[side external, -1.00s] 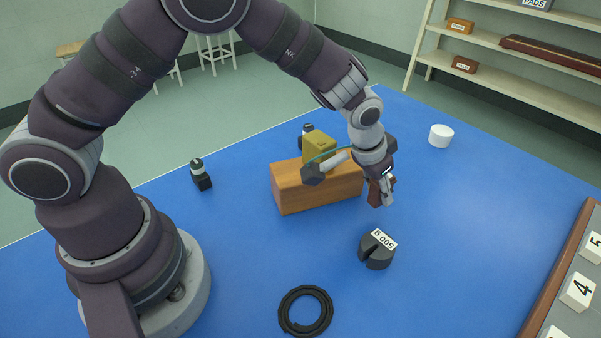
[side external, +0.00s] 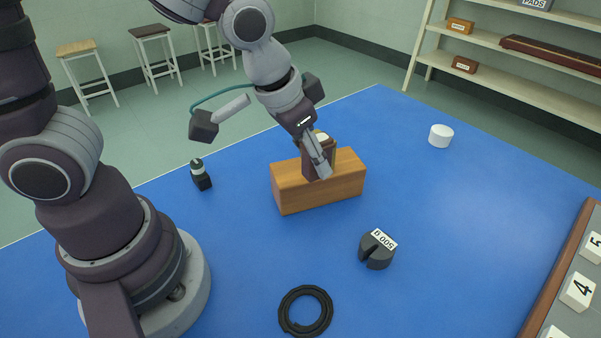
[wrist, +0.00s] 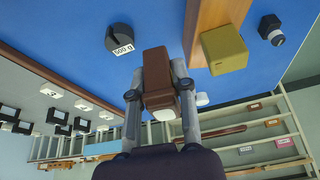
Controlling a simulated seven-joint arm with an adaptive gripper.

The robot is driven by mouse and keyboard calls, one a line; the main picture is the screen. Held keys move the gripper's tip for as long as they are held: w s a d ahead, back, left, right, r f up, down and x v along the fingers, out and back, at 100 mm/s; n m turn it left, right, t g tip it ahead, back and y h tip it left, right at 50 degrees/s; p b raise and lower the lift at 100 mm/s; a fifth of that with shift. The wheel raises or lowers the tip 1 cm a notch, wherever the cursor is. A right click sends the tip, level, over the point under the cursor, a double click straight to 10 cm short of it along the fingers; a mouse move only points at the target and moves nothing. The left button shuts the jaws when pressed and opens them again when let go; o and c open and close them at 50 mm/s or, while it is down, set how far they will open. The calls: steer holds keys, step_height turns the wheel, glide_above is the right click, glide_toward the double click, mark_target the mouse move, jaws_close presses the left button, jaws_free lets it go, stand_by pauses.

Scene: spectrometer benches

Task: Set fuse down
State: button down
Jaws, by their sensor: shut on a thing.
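My gripper (side external: 322,172) is shut on a reddish-brown block, likely the fuse (wrist: 158,75); in the wrist view it sits between my two fingers. In the side view the held block (side external: 309,166) is dark and partly covered by the fingers. It appears in front of the orange-brown wooden block (side external: 290,192); I cannot tell whether it touches that block or hangs above it. The yellow block (wrist: 224,48) shows beside the wooden block in the wrist view and is mostly hidden behind my gripper in the side view.
A dark slotted 500 g weight (side external: 377,250) and a black coil (side external: 305,311) lie on the blue table. A numbered rack (side external: 570,290) is at the right edge. Front blue surface is mostly clear.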

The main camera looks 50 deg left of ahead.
mark_target(323, 132)
steer(key=r, duration=0.5)
steer(key=shift+w+a+r, duration=0.2)
steer(key=shift+w+a, duration=0.1)
steer(key=w+a+n+g+y, duration=0.1)
steer(key=w+a+n+y, duration=0.3)
steer(key=a, duration=0.8)
steer(key=w+a+n, duration=0.3)
steer(key=a+n, duration=0.4)
steer(key=a, duration=0.5)
steer(key=f, duration=1.9)
steer(key=shift+s+a+f, duration=0.1)
steer(key=shift+a+f, duration=0.05)
steer(key=shift+a, duration=0.05)
steer(key=shift+f, duration=0.15)
steer(key=c, duration=0.9)
jaws_free()
steer(key=shift+c, duration=0.2)
